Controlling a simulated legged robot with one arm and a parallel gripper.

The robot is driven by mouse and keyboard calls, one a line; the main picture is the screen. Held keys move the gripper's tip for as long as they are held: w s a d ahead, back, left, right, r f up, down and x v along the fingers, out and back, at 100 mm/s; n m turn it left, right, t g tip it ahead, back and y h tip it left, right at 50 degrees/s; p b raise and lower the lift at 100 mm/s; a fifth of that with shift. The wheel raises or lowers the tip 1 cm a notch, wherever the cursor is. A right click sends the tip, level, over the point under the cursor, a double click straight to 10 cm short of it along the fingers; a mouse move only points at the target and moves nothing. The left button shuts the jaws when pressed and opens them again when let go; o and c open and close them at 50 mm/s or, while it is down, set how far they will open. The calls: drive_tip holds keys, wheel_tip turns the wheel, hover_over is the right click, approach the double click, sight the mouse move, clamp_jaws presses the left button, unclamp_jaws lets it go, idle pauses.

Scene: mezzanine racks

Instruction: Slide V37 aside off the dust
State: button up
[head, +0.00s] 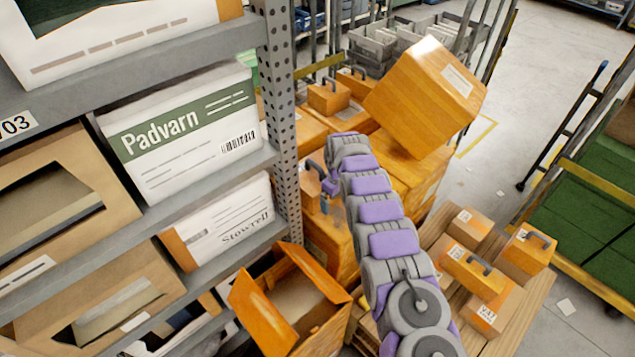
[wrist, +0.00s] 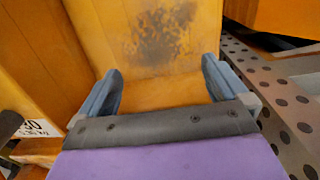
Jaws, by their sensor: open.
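My gripper (wrist: 160,88) is open, its two blue-grey fingers apart and nothing clearly held between them. Past the fingertips, a dark patch of dust (wrist: 155,38) lies on an orange cardboard surface. In the head view my gripper (head: 326,190) is low between the rack post and the stacked orange boxes, partly hidden by my arm. A greyish smudge (head: 338,213) shows just below it. I cannot read V37 on any box. Small orange boxes with dark handles stand on the stack, one (head: 328,97) behind my gripper.
A perforated rack post (head: 283,120) stands close left of my gripper; it also shows in the wrist view (wrist: 285,110). A large tilted orange box (head: 420,95) rests on the stack. Several handled boxes sit on a pallet (head: 535,300) at right. An open carton (head: 290,300) is below.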

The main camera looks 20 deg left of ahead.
drive_tip(key=shift+d, duration=0.1)
drive_tip(key=shift+s+d+p, duration=0.3)
drive_tip(key=shift+d+p, duration=0.05)
drive_tip(key=shift+d, duration=0.3)
drive_tip(key=shift+s+d+p, duration=0.3)
drive_tip(key=shift+d, duration=0.35)
wheel_tip(320, 180, up, 13)
drive_tip(key=p, duration=0.3)
drive_tip(key=shift+p, duration=0.35)
drive_tip(key=shift+w+a+r, duration=0.3)
drive_tip(key=shift+a+r, duration=0.2)
drive_tip(key=shift+a, duration=0.2)
drive_tip(key=shift+w+a+r, duration=0.3)
drive_tip(key=shift+a+r, duration=0.15)
drive_tip(key=shift+a, duration=0.25)
